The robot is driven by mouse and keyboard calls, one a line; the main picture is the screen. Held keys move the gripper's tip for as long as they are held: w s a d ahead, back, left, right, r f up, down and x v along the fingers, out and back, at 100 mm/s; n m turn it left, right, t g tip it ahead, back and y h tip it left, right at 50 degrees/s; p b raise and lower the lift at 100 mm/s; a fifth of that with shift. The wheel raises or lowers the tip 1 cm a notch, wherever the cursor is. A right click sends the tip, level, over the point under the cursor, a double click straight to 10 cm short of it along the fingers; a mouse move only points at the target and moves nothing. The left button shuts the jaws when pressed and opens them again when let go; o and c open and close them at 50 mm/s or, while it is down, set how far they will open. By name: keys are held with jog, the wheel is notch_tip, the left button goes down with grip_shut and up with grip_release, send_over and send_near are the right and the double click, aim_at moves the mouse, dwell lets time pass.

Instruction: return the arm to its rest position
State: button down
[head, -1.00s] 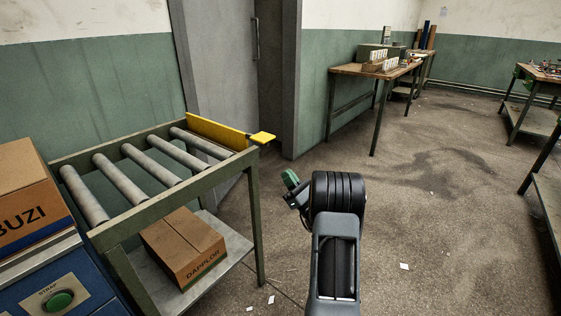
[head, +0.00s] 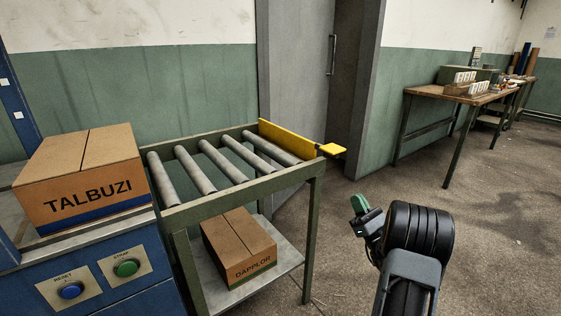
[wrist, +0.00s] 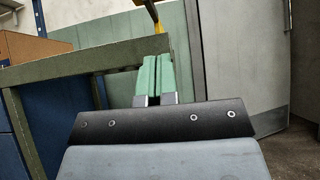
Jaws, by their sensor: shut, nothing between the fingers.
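My gripper (head: 359,204) shows in the head view at the lower right, with green fingertips beside my black wrist joint. In the wrist view its two green fingers (wrist: 154,75) are together, with nothing between them. It is in free space to the right of the roller table (head: 312,200). My arm comes up from the bottom edge, and its lower part is out of view.
A TALBUZI carton (head: 85,185) sits on the blue machine (head: 75,260) with a blue and a green button. A DAPPLOR carton (head: 238,247) lies on the roller table's lower shelf. A yellow stop (head: 290,138) closes the rollers' far end. A wooden workbench (head: 440,95) stands at the back right. Floor at right is clear.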

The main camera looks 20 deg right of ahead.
jog(key=s+a+r+n+g+y+p, duration=0.1)
jog(key=a+r+n+g+y+p, duration=0.3)
jog(key=a+r+n+g+p, duration=0.5)
jog(key=s+a+r+n+g+y+p, duration=0.1)
jog(key=a+r+n+g+y+p, duration=0.45)
jog(key=a, duration=0.65)
jog(key=s+a+r+n+g+h+p, duration=0.4)
jog(key=s+a+g+p, duration=0.1)
jog(key=s+a+g, duration=0.25)
jog(key=s+a+r+n+g+h+p, duration=0.1)
jog(key=s+r+n+g+h+p, duration=0.2)
jog(key=s+r+n+h+p, duration=0.35)
jog(key=s+d+r+n+t+h+p, duration=0.3)
jog(key=d+r+n+h+p, duration=0.2)
jog(key=p, duration=0.4)
jog(key=r+n+h, duration=0.1)
jog(key=n+h, duration=0.1)
jog(key=shift+s+h, duration=0.3)
jog(key=shift+h, duration=0.1)
